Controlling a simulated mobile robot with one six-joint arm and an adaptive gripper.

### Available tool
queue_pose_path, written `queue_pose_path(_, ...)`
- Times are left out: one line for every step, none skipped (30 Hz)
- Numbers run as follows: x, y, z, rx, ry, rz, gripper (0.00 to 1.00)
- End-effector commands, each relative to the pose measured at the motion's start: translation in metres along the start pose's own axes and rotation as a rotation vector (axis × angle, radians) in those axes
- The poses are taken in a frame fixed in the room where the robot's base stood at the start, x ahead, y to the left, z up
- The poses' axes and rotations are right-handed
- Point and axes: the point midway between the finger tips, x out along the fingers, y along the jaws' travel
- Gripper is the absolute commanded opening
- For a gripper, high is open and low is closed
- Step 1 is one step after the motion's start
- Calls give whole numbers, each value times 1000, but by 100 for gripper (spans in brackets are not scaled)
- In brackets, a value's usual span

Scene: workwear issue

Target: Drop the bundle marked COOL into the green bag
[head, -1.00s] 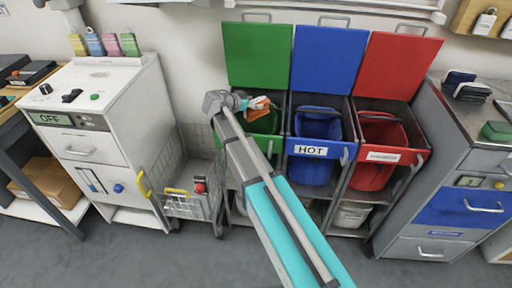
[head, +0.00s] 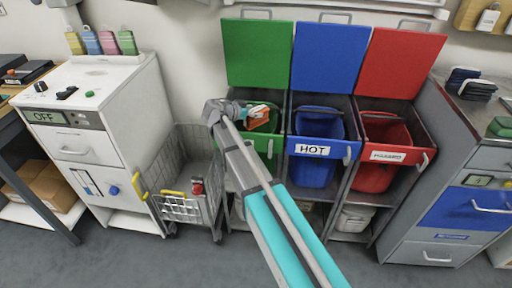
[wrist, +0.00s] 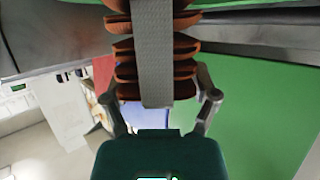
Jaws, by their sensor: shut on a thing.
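My gripper (head: 242,113) is shut on an orange-brown folded bundle (head: 259,117). In the wrist view the bundle (wrist: 125,70) shows as stacked folds with a grey band around it, between the fingers (wrist: 158,100). No marking on it can be read. The bundle is held at the green bin, in front of its raised green lid (head: 258,55). The green bag (head: 277,146) shows only in part under and beside the bundle; my arm hides most of its front and any label.
Right of it stand a blue bag (head: 318,172) labelled HOT and a red bag (head: 374,178), both with raised lids. A wire cart (head: 185,185) stands to the left, beside a white machine (head: 100,125) reading OFF. A grey cabinet (head: 440,165) stands at right.

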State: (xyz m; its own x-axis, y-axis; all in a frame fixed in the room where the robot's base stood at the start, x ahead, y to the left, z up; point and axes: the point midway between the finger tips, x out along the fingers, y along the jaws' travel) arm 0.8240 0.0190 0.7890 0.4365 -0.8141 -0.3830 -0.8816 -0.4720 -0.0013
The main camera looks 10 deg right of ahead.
Motion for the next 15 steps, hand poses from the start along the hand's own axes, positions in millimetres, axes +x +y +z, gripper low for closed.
queue_pose_path(0, 0, 0, 0, 1, 0, 21)
queue_pose_path(0, 0, 0, 0, 1, 0, 80)
queue_pose_path(0, 0, 0, 0, 1, 0, 87)
queue_pose_path(0, 0, 0, 0, 0, 0, 93)
queue_pose_path(0, 0, 0, 0, 0, 0, 99)
queue_pose_path(0, 0, 0, 0, 0, 0, 100)
queue_pose_path(0, 0, 0, 0, 0, 0, 100)
queue_pose_path(0, 0, 0, 0, 0, 0, 100)
queue_pose_path(0, 0, 0, 0, 0, 0, 100)
queue_pose_path(0, 0, 0, 0, 0, 0, 100)
queue_pose_path(0, 0, 0, 0, 0, 0, 100)
queue_pose_path(0, 0, 0, 0, 0, 0, 100)
queue_pose_path(0, 0, 0, 0, 0, 0, 100)
queue_pose_path(0, 0, 0, 0, 0, 0, 100)
queue_pose_path(0, 0, 0, 0, 0, 0, 100)
